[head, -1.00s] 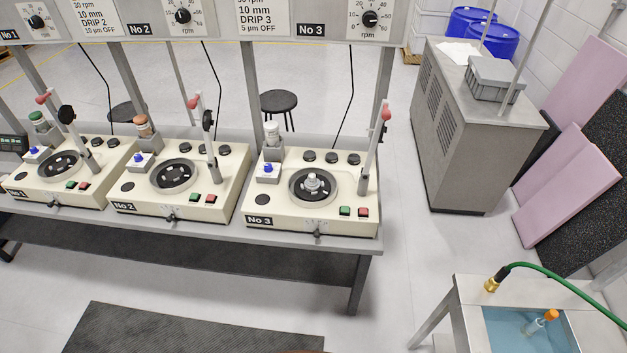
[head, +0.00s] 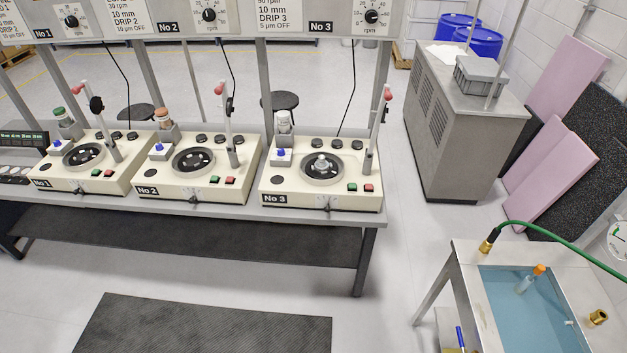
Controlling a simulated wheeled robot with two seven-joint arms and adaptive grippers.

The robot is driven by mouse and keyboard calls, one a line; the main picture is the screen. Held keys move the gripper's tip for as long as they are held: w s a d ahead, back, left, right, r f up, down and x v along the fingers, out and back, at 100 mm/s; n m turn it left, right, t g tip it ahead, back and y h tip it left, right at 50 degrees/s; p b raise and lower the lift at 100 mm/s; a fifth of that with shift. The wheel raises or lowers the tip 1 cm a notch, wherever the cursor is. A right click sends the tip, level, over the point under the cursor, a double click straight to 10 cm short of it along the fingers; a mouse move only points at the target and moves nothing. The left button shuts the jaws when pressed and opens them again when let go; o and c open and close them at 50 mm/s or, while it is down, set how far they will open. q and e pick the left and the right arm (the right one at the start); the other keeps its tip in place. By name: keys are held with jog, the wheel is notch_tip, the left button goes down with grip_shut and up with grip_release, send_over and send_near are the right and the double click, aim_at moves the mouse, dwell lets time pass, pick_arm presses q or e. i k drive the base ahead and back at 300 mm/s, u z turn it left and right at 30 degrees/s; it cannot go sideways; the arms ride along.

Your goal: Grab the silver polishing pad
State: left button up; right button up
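A silver, round, stepped piece (head: 322,164), which may be the silver polishing pad, sits at the middle of the dark round plate of the polishing machine No 3 (head: 275,188). It is small here, so I cannot be sure what it is. The plates of machine No 2 (head: 194,162) and machine No 1 (head: 84,157) show no such silver piece. Neither of my grippers is in view.
The machines stand on a long grey bench (head: 240,210). A dark mat (head: 205,325) lies on the floor in front. A grey cabinet (head: 460,130) stands behind right. A sink with blue water (head: 520,300) and a green hose (head: 560,245) is at lower right. Floor between bench and sink is clear.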

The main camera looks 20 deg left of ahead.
aim_at(321, 162)
jog(key=z, duration=0.05)
jog(key=k, duration=0.45)
jog(key=u, duration=1.2)
jog(key=i, duration=0.65)
jog(key=u, duration=0.75)
jog(key=i, duration=0.9)
jog(key=z, duration=0.6)
jog(key=i, duration=0.8)
jog(key=z, duration=0.75)
